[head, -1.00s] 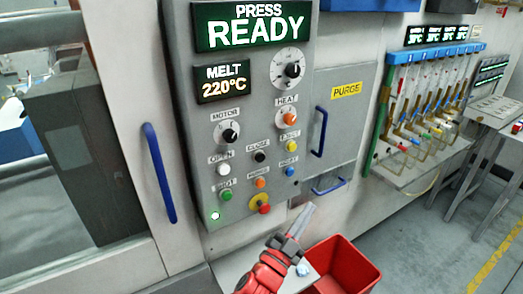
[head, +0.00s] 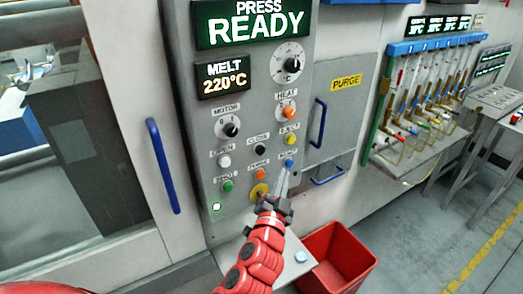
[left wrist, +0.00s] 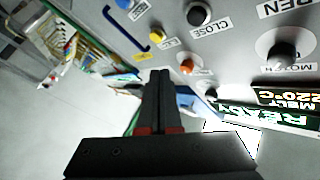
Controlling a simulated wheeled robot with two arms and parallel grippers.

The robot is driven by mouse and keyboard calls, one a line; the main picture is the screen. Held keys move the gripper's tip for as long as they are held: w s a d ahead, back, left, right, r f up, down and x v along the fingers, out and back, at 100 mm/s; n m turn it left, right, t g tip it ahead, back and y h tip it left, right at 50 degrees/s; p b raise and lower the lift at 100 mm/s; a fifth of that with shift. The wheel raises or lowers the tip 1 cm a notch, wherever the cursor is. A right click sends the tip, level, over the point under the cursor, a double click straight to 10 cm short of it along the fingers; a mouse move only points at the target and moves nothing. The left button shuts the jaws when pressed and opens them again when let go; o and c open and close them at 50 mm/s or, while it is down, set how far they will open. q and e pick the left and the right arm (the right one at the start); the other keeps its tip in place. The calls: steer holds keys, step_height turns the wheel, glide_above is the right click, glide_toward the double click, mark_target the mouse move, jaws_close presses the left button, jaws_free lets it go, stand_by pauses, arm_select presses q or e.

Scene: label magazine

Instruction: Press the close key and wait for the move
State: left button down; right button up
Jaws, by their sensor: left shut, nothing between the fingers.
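The close key is a small black button (head: 260,150) under the CLOSE label on the grey control panel (head: 213,120). It also shows as a black button (left wrist: 197,14) near the top of the left wrist view. My left gripper (head: 284,172) is shut and empty, its tips pointing up in front of the panel's lower right, below and right of the close key. In the left wrist view its shut fingers (left wrist: 160,75) appear apart from the key. The press display (head: 254,23) reads PRESS READY. My right gripper is not in view.
Other keys crowd the close key: white OPEN (head: 224,160), orange (head: 260,174), yellow EJECT (head: 291,139) and blue (head: 289,163). A red and yellow button (head: 259,191) sits below. A blue door handle (head: 163,165) stands left. A red bin (head: 340,262) stands below right.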

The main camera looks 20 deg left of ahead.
mark_target(260, 150)
arm_select(q)
steer(key=w+a+p, duration=0.3)
steer(key=w+a, duration=0.2)
steer(key=a, duration=0.1)
steer(key=shift+a, duration=0.25)
steer(key=shift+a, duration=0.1)
stand_by(1.9)
steer(key=shift+w+a, duration=0.25)
